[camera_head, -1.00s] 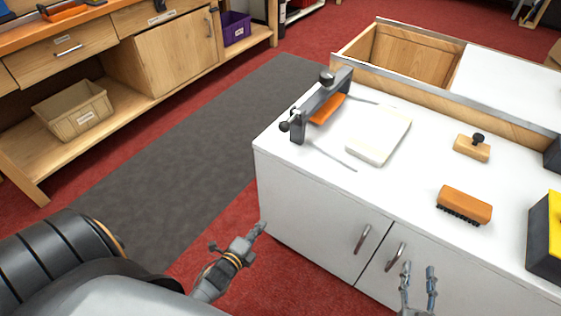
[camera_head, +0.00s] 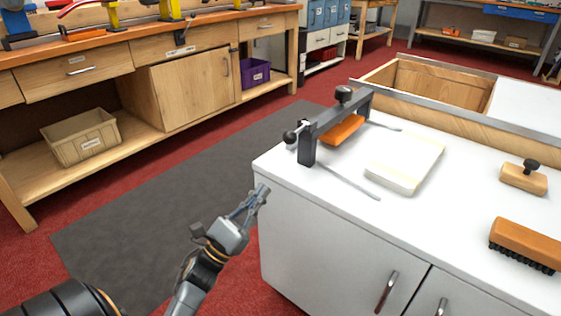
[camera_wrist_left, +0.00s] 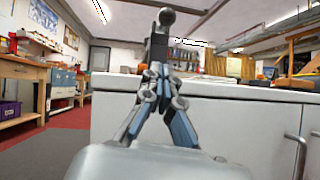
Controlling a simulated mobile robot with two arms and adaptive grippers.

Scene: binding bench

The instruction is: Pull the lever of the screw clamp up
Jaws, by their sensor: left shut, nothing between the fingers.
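The screw clamp (camera_head: 308,146) is a dark grey frame at the left end of the white bench top, with an orange block (camera_head: 343,131) under its bar. Its lever, with a round black knob (camera_head: 290,137), sticks out at the near left end. My left gripper (camera_head: 261,191) is shut and empty, below and left of the clamp by the bench's left corner, apart from it. In the left wrist view the shut fingers (camera_wrist_left: 157,71) point toward the clamp, whose round knob (camera_wrist_left: 167,17) shows above them. My right gripper is not in view.
The white bench (camera_head: 330,243) has two cabinet doors with handles. On it lie a pale slab (camera_head: 405,163), a wooden brush (camera_head: 527,245) and a knobbed wooden block (camera_head: 523,177). A wooden workbench (camera_head: 150,140) stands at left; the dark mat (camera_head: 150,215) between is clear.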

